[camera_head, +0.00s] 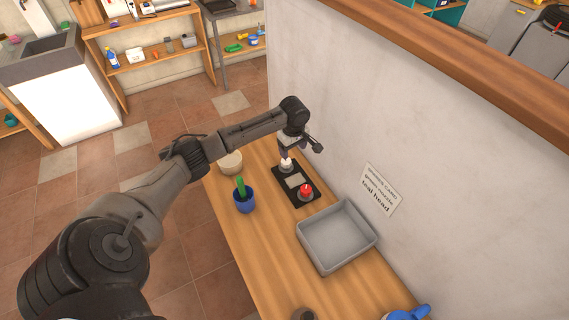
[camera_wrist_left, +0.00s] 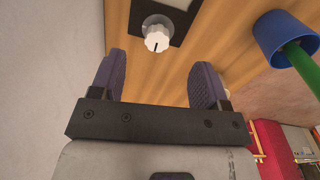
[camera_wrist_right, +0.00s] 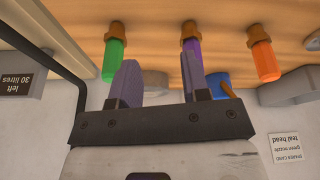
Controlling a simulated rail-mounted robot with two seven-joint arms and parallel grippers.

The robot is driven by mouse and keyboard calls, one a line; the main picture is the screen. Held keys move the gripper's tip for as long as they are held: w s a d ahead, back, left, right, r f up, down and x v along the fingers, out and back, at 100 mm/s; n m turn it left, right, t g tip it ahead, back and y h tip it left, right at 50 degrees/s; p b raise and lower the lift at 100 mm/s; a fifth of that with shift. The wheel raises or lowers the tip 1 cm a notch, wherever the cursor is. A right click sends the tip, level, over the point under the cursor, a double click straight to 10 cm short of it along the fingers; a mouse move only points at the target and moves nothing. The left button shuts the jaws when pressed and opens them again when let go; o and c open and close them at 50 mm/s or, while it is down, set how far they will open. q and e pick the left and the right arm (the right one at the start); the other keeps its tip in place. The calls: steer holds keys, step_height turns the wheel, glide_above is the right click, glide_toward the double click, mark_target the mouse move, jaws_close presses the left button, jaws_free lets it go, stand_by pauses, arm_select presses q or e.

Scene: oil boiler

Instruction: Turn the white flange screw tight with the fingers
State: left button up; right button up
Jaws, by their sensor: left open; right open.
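The white flange screw (camera_head: 286,163) is a ribbed white knob with a dark mark. It stands on a round grey flange at the far end of a black plate (camera_head: 282,178) on the wooden bench. In the left wrist view the screw (camera_wrist_left: 157,38) shows whole, just beyond the fingertips and roughly centred between them. My left gripper (camera_head: 288,151) is open above the screw; its fingers (camera_wrist_left: 157,72) are apart with nothing between them. My right gripper (camera_wrist_right: 162,72) is open, seen in its own wrist view; I cannot make it out in the head view.
A red knob (camera_head: 305,190) shares the plate. A grey tray (camera_head: 337,236), a blue cup (camera_head: 244,202) with a green stick and a pale bowl (camera_head: 231,162) stand nearby. A wall rises behind. Green (camera_wrist_right: 113,60), purple (camera_wrist_right: 191,45) and orange (camera_wrist_right: 265,60) nozzles show near my right gripper.

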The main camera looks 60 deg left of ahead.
mark_target(286, 164)
arm_select(q)
steer(key=a+r+n, duration=0.2)
steer(key=a+n, duration=0.1)
steer(key=a, duration=0.1)
step_height(286, 164, down, 11)
steer(key=shift+f, duration=1.05)
steer(key=shift+c, duration=0.4)
steer(key=c, duration=0.8)
steer(key=shift+c, duration=0.2)
steer(key=shift+m+p, duration=0.3)
